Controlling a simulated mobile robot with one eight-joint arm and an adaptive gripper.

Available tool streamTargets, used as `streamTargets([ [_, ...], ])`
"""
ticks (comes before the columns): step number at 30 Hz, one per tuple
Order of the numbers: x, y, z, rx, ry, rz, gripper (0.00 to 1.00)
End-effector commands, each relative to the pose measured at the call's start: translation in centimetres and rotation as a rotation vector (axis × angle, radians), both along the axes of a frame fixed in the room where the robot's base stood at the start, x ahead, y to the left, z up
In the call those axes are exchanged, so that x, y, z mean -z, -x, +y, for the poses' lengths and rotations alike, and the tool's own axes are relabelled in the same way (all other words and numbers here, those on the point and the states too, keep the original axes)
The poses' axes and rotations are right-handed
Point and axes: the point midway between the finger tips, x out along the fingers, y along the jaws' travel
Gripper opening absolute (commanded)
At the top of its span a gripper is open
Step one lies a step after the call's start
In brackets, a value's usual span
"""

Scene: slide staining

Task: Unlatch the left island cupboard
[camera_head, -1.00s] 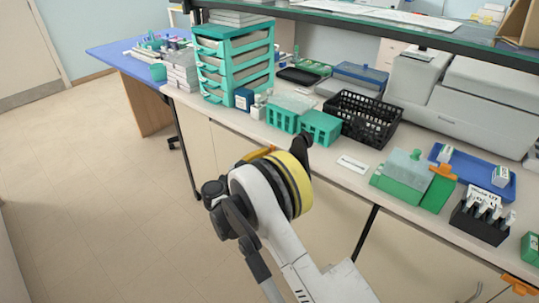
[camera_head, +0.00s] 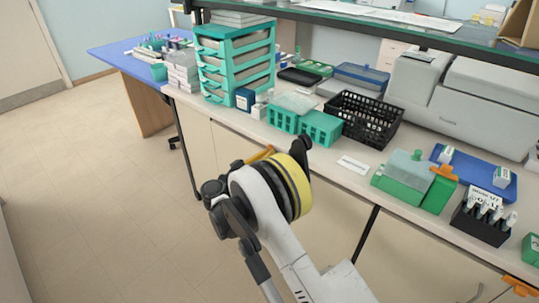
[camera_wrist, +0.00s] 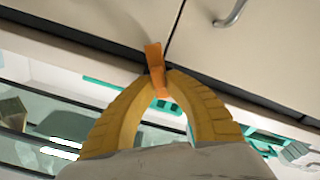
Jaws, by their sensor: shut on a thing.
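An orange latch (camera_wrist: 154,56) sits at the seam between two pale cupboard doors (camera_wrist: 95,15) in the wrist view, just by the edge of the counter. My gripper (camera_wrist: 160,84) has its two curved yellow fingers closed around the latch's lower part, with the upper part sticking out past the fingertips. In the head view my arm reaches down to the counter's front edge, and an orange-yellow bit of my gripper or the latch (camera_head: 262,154) shows beside the wrist. The wrist hides most of the grip there. The left island cupboard doors (camera_head: 232,146) look closed.
A metal door handle (camera_wrist: 232,14) shows in the wrist view. Another orange latch (camera_head: 520,285) is at lower right. The floor at left is clear.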

Motion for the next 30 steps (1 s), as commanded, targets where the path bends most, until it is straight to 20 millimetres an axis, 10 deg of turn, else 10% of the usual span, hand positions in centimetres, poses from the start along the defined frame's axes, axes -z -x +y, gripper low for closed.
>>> streamTargets([
  [30,0.80,-0.37,0.34,0.002,0.708,0.552,0.00],
])
